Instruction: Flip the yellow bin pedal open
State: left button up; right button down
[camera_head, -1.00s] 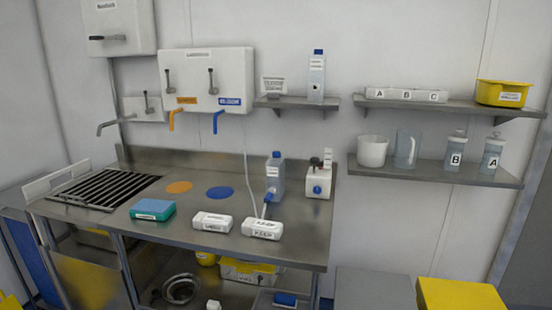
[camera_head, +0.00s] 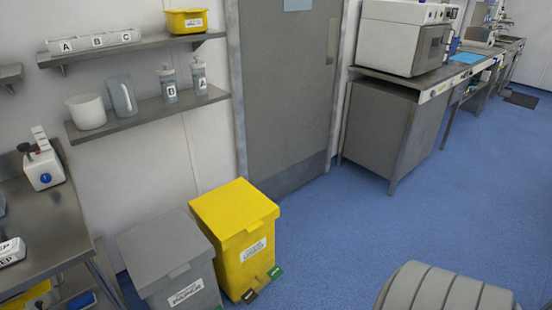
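The yellow bin (camera_head: 243,258) stands on the blue floor, left of the middle in the head view. Its lid (camera_head: 232,212) is down, and a white label is on its front. A small green pedal-like part (camera_head: 276,272) sticks out low at its front right. A dark part (camera_head: 250,295) sits low at its front, close to the green one; I cannot tell which of them is the pedal. Neither of my grippers is in view.
A grey bin (camera_head: 168,262) stands close to the yellow bin's left. A steel table (camera_head: 55,235) is at the far left. A grey door (camera_head: 285,90) is behind. A bench with a grey cabinet (camera_head: 380,130) stands at right.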

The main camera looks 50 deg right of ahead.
aim_at(250, 296)
jog(key=z, duration=1.35)
